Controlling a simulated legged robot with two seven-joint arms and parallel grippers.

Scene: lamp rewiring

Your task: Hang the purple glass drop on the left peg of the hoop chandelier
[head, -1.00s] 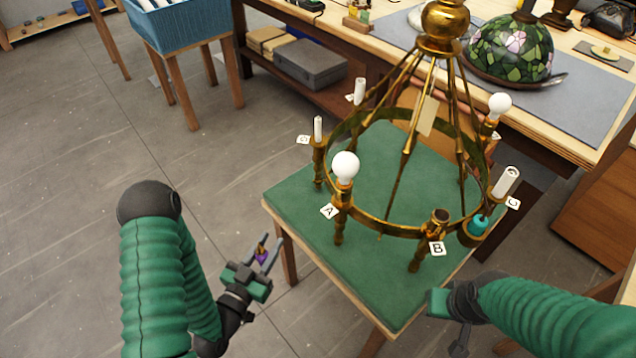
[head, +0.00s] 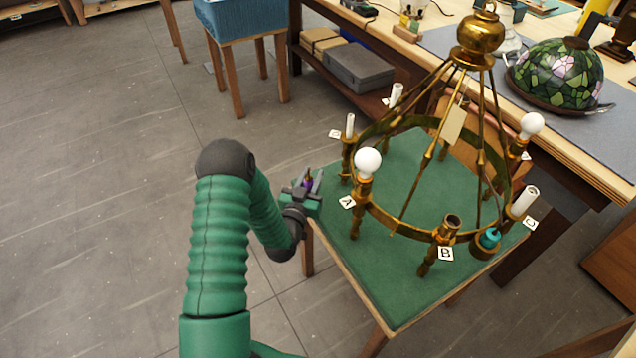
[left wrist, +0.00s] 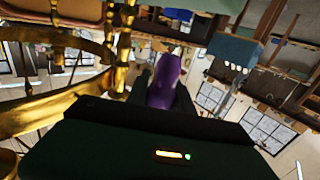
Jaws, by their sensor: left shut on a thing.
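The brass hoop chandelier (head: 397,221) stands upright on a green-topped table (head: 352,263). Its ring carries candle sleeves, two white bulbs and lettered tags. My left gripper (head: 313,180) is shut on the purple glass drop (head: 307,184), just left of the hoop, near the table's left edge. The drop also shows in the left wrist view (left wrist: 166,82), upright between the fingers, with brass parts of the chandelier close on the left. A gap remains between gripper and hoop in the head view. I cannot make out the left peg clearly. My right gripper is out of view.
A workbench (head: 560,140) runs behind, with a stained-glass shade (head: 558,72) on it. A teal piece (head: 490,239) sits at the hoop's front right. A blue bin (head: 240,18) stands on a stool at the back left. The floor at left is clear.

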